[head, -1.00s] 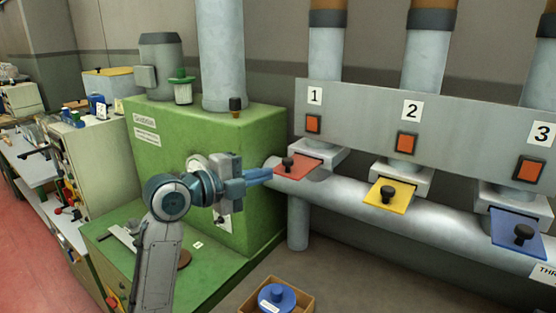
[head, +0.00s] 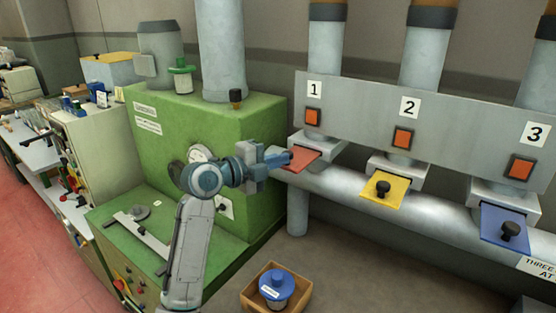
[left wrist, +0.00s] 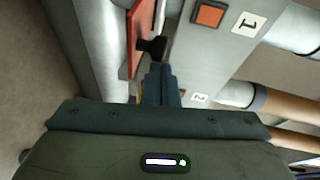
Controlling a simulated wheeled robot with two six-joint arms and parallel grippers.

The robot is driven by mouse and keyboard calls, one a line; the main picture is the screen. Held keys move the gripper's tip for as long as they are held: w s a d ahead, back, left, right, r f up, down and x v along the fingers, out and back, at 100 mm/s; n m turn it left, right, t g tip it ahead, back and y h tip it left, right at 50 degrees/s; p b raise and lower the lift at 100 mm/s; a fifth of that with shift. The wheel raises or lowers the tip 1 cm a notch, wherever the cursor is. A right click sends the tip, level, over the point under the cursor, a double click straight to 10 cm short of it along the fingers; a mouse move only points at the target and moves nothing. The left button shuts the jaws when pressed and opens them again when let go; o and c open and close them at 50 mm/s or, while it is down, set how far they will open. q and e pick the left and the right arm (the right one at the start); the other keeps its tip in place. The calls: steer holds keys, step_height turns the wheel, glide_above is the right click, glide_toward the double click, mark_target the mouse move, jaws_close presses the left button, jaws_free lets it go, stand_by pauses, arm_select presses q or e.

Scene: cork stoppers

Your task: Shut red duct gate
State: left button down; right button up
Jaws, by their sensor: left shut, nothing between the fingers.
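The red duct gate (head: 304,159) is a flat red plate sticking out of the slot under number 1, on the leftmost pipe. In the left wrist view, the red plate (left wrist: 141,38) shows edge-on with its black knob (left wrist: 152,47). My left gripper (head: 287,158) is shut and empty, at the outer end of the red plate. In the wrist view, its fingertips (left wrist: 160,68) are right by the knob; I cannot tell whether they touch. In the head view the gripper largely hides the knob. My right gripper is not in view.
A yellow gate (head: 380,191) and a blue gate (head: 505,228) stick out under numbers 2 and 3. A thick horizontal pipe (head: 425,216) runs below. A green machine (head: 230,135) stands left behind my arm. An open box (head: 255,295) with a blue-topped object is on the floor.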

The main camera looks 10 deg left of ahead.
mark_target(295, 160)
arm_select(q)
steer(key=w+d+b, duration=0.1)
steer(key=w, duration=0.1)
steer(key=w+d+b, duration=0.1)
steer(key=w+b, duration=0.1)
steer(key=w, duration=0.1)
steer(key=w+d+b, duration=0.1)
steer(key=w+b, duration=0.1)
steer(key=shift+w+f, duration=0.2)
steer(key=shift+f, duration=0.05)
steer(key=shift+s+a+r, duration=0.1)
steer(key=shift+s+r, duration=0.05)
steer(key=shift+r, duration=0.25)
